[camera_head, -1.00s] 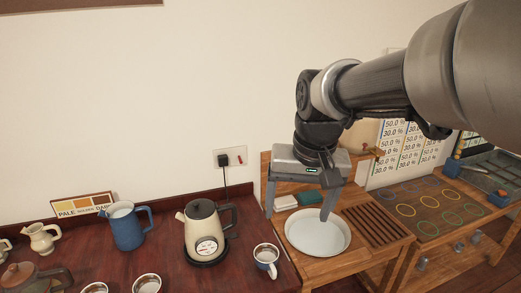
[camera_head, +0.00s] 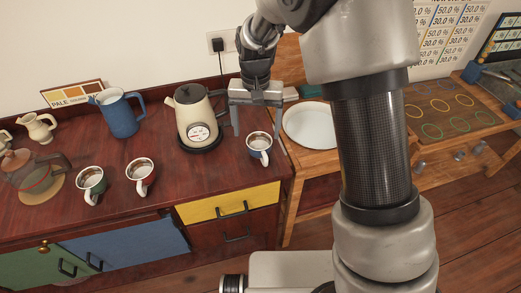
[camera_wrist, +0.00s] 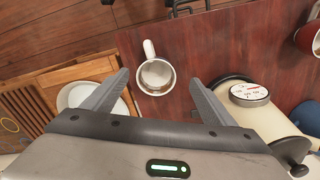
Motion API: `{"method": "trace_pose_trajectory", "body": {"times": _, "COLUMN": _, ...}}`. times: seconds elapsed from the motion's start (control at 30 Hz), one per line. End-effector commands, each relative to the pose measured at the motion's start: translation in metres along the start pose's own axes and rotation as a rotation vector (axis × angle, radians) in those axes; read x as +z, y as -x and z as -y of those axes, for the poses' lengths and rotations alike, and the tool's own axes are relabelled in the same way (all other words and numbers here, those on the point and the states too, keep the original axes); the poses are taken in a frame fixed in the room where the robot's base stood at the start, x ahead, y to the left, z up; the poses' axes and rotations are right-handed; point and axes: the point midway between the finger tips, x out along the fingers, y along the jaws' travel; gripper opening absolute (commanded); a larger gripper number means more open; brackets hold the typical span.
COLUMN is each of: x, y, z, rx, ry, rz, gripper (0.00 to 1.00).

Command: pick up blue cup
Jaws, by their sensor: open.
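The blue cup (camera_head: 259,147) stands upright on the dark red counter, near its right end, with its blue side and white handle toward the front. In the wrist view the cup (camera_wrist: 155,77) is seen from above, its pale rim and inside showing and its handle pointing up the picture. My gripper (camera_head: 257,135) is open and points down at the cup, its fingers apart to either side of it in the picture. In the wrist view the gripper (camera_wrist: 158,84) has nothing between its fingertips except the view of the cup beyond. The exact height gap cannot be told.
A cream kettle (camera_head: 194,117) stands close left of the cup. A white basin (camera_head: 308,126) is at right on the wooden stand. A blue pitcher (camera_head: 121,115), a white cup (camera_head: 141,175) and a dark green cup (camera_head: 91,184) stand farther left. Counter in front of the blue cup is clear.

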Motion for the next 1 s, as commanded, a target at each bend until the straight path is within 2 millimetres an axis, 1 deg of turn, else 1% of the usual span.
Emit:
{"method": "trace_pose_trajectory", "body": {"times": 0.03, "x": 0.000, "y": -0.009, "z": 0.000, "rx": 0.001, "ry": 0.000, "rz": 0.002, "gripper": 0.79}}
{"method": "trace_pose_trajectory", "body": {"times": 0.1, "x": 0.000, "y": -0.017, "z": 0.000, "rx": 0.000, "ry": 0.000, "rz": 0.001, "gripper": 0.79}}
{"method": "trace_pose_trajectory", "body": {"times": 0.27, "x": 0.000, "y": -0.026, "z": -0.001, "rx": 0.000, "ry": 0.000, "rz": 0.001, "gripper": 0.79}}
{"method": "trace_pose_trajectory", "body": {"times": 0.33, "x": -0.001, "y": -0.032, "z": -0.002, "rx": 0.000, "ry": 0.000, "rz": 0.001, "gripper": 0.79}}
{"method": "trace_pose_trajectory", "body": {"times": 0.5, "x": -0.003, "y": -0.059, "z": -0.006, "rx": 0.002, "ry": -0.002, "rz": 0.003, "gripper": 0.79}}
{"method": "trace_pose_trajectory", "body": {"times": 0.6, "x": -0.003, "y": -0.071, "z": -0.005, "rx": 0.001, "ry": 0.000, "rz": 0.002, "gripper": 0.79}}
{"method": "trace_pose_trajectory", "body": {"times": 0.7, "x": -0.004, "y": -0.076, "z": -0.005, "rx": 0.000, "ry": 0.000, "rz": 0.000, "gripper": 0.79}}
{"method": "trace_pose_trajectory", "body": {"times": 0.9, "x": -0.004, "y": -0.076, "z": -0.005, "rx": -0.001, "ry": 0.000, "rz": -0.001, "gripper": 0.79}}
{"method": "trace_pose_trajectory", "body": {"times": 0.93, "x": -0.004, "y": -0.076, "z": -0.005, "rx": -0.001, "ry": 0.000, "rz": -0.001, "gripper": 0.77}}
{"method": "trace_pose_trajectory", "body": {"times": 1.0, "x": -0.004, "y": -0.076, "z": -0.005, "rx": -0.001, "ry": 0.000, "rz": -0.001, "gripper": 0.65}}
